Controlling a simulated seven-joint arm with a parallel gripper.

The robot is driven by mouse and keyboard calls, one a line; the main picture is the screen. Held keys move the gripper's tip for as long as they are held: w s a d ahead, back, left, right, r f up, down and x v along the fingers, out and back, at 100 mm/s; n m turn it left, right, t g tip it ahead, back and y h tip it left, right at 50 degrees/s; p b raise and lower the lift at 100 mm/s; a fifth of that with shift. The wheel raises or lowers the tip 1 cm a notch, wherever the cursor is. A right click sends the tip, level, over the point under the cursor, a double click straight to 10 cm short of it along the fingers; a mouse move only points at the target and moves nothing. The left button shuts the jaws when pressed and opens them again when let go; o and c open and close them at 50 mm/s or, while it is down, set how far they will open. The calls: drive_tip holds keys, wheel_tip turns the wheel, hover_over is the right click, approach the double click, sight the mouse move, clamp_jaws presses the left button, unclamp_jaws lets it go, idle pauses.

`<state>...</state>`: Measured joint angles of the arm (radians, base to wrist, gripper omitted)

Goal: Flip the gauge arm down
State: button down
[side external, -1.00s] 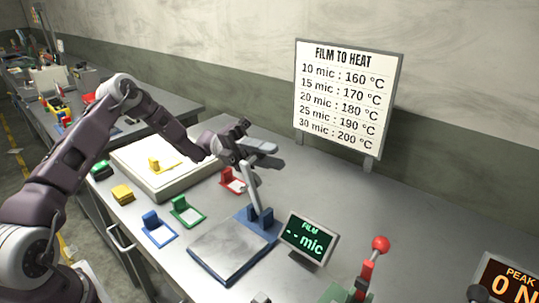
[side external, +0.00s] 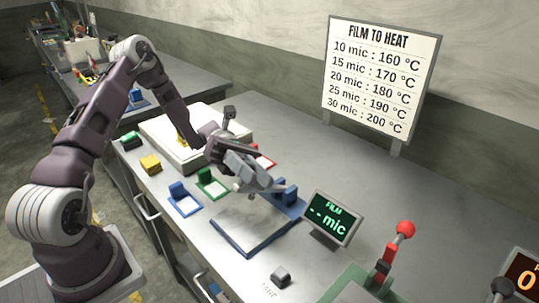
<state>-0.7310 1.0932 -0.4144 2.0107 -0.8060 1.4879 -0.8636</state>
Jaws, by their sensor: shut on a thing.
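The gauge has a flat plate with a blue edge (side external: 243,252) on the bench and a blue hinge block (side external: 289,193) at its back right. The light grey gauge arm (side external: 268,185) leans from the hinge toward the left, low over the plate's back part and apart from the plate surface. My gripper (side external: 250,175) is shut on the gauge arm, coming from the back left. Its fingers and body hide part of the arm, so the exact grip spot is unclear.
The film display (side external: 332,217) reads "-- mic" right of the gauge. Blue (side external: 185,203) and green (side external: 211,184) film frames lie left of it, a red one (side external: 264,159) behind. A white tray (side external: 160,127) stands at back left. A red-knobbed lever (side external: 404,230) stands at front right.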

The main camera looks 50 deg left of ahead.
drive_tip(key=s+f+m, duration=0.1)
drive_tip(key=f, duration=0.1)
drive_tip(key=s+f+m, duration=0.1)
drive_tip(key=f+m, duration=0.1)
drive_tip(key=s+f+m+y, duration=0.1)
drive_tip(key=s+m, duration=0.1)
drive_tip(key=shift+s+f, duration=0.1)
drive_tip(key=shift+f, duration=0.3)
drive_tip(key=shift+s+f+m, duration=0.15)
drive_tip(key=shift+f+m, duration=0.15)
drive_tip(key=shift+f, duration=0.05)
drive_tip(key=shift+s+f, duration=0.15)
drive_tip(key=shift+f, duration=0.4)
drive_tip(key=shift+s+f, duration=0.15)
drive_tip(key=shift+f, duration=0.35)
drive_tip(key=c, duration=1.2)
unclamp_jaws()
